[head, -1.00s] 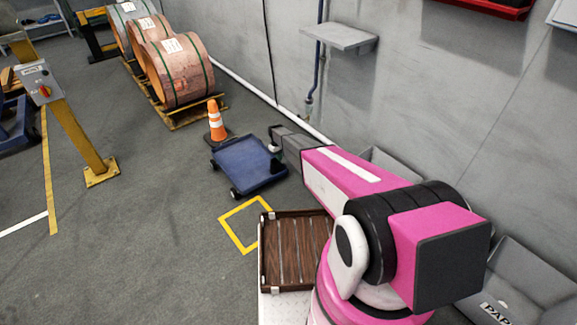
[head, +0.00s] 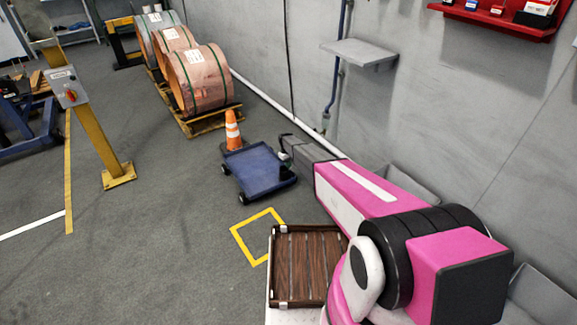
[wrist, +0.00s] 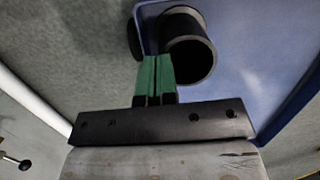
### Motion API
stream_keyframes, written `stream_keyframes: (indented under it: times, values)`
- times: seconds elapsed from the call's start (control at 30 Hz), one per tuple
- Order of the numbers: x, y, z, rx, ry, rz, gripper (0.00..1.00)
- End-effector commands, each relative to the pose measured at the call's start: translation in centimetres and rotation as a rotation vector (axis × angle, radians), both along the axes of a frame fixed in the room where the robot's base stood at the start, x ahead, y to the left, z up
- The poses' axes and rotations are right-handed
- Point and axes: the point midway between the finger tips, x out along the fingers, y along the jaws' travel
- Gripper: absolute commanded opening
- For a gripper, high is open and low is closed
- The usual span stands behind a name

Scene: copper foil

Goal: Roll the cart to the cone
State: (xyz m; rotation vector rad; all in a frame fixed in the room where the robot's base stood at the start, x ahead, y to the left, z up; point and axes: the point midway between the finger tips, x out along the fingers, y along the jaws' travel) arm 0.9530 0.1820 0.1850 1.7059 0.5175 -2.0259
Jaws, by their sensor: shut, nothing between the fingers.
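The blue cart (head: 260,172), a flat platform on small wheels, stands on the grey floor in the head view. The orange and white cone (head: 233,131) stands just behind the cart's far edge; whether they touch is unclear. My gripper (head: 283,147) is at the cart's far right edge, by the wall side. In the wrist view my gripper's green fingertips (wrist: 155,75) are shut together with nothing between them. They are right beside a black hollow tube (wrist: 190,50) at the edge of the blue cart deck (wrist: 255,45); contact cannot be told.
A yellow floor square (head: 258,236) lies in front of the cart. Copper coils (head: 200,80) sit on a pallet (head: 213,119) behind the cone. A yellow post (head: 100,130) stands left. The grey wall and shelf (head: 360,54) are right.

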Motion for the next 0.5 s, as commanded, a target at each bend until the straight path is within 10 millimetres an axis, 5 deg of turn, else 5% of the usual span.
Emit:
stream_keyframes:
  times: [0.27, 0.5]
  values:
    - [1.3, 0.7, 0.4, -0.001, -0.004, 0.0, 0.0]
    - [4.9, 3.0, 0.5, -0.002, -0.004, 0.0, 0.0]
